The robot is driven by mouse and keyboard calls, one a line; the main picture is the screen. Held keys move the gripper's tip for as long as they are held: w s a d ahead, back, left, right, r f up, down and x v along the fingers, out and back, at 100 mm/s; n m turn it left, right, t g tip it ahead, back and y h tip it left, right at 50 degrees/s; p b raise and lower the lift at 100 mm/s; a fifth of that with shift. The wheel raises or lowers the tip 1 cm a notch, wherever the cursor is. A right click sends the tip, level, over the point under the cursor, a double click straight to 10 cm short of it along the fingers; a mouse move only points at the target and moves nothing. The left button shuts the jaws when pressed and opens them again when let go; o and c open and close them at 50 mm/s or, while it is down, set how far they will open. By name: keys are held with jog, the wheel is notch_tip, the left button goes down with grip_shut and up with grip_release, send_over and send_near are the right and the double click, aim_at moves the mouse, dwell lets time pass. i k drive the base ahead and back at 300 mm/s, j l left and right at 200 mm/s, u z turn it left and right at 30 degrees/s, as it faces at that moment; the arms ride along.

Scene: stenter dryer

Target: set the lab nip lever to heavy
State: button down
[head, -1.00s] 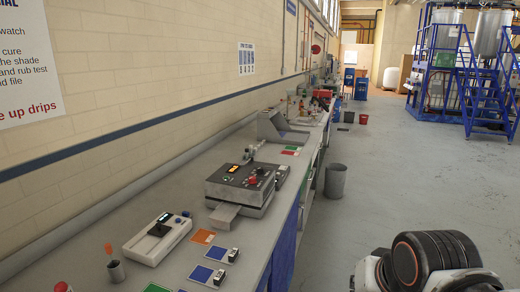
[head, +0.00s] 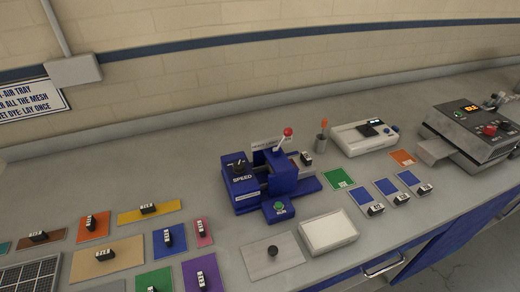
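The lab nip is a small blue machine (head: 240,188) on the grey bench, near the middle of the head view. Its lever (head: 281,142) is a thin pale rod with a red ball (head: 288,131) on top, leaning up and to the right. A pale label plate (head: 266,143) stands behind the lever; its words are too small to read, so I cannot tell the setting. A black knob (head: 239,165) marked SPEED is on the left block. A green button (head: 279,206) marked RUN is at the front. My gripper is not in view.
Coloured swatches with small black weights, such as the yellow one (head: 170,213), cover the bench at left. A white tray (head: 328,232) and a grey plate with a black knob (head: 273,255) lie in front. A white instrument (head: 364,138) and a dark machine (head: 474,132) stand at right.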

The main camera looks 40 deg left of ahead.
aim_at(288, 132)
jog(key=u, duration=0.4)
jog(key=k+u, duration=0.1)
jog(key=u, duration=0.75)
jog(key=k+j+u, duration=0.1)
jog(key=u, duration=0.3)
